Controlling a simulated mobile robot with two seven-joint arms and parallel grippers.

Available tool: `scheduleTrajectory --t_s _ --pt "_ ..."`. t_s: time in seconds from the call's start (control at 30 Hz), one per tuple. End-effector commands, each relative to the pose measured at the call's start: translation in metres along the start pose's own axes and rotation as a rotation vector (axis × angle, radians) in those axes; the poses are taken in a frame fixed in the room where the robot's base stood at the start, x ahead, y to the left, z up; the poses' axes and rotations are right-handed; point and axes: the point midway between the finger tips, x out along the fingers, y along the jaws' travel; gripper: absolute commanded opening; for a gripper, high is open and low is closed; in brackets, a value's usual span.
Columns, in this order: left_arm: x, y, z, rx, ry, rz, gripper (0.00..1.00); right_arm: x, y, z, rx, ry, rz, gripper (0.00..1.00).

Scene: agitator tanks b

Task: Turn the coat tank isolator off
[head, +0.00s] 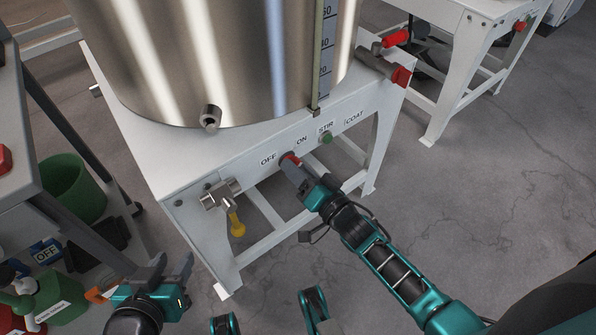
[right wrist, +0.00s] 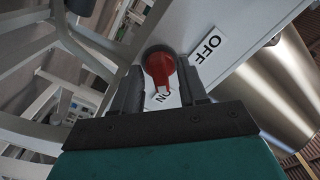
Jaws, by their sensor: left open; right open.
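The coat tank (head: 210,60) is a shiny steel vessel on a white stand whose front carries the labels OFF, ON, STIR and COAT. The red isolator knob (head: 289,158) sits on this front near OFF and ON. In the right wrist view the red knob (right wrist: 160,68) has its handle pointing towards the ON label (right wrist: 166,97); the OFF label (right wrist: 208,48) is to its upper right. My right gripper (head: 291,166) is open, its fingers on either side of the knob; contact cannot be told. My left gripper (head: 172,266) is open and empty at lower left, away from the stand.
A green button (head: 327,138) is right of the knob. A valve with a yellow handle (head: 236,225) hangs at the stand's left front. A red-handled valve (head: 396,74) is at its right end. A green bin (head: 75,187) stands left. Floor at right is clear.

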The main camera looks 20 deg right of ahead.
Motion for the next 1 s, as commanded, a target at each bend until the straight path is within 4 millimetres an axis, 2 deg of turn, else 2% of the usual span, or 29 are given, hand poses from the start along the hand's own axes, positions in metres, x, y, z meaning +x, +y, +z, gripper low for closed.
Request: scheduleTrajectory --t_s 0.27,0.63,1.0 --pt "0.0005 0.0001 -0.0003 0.000 -0.001 0.000 0.43 0.0009 -0.0001 0.0003 0.000 -0.001 0.000 0.42" --pt "0.0011 -0.0019 0.0000 0.001 0.001 -0.004 0.43 0.0005 -0.0001 0.0003 0.000 -0.001 0.000 0.07" --pt "-0.0003 -0.0033 -0.0021 0.003 0.002 -0.007 0.43 0.0002 -0.0003 0.0000 -0.068 -0.001 0.000 0.07"
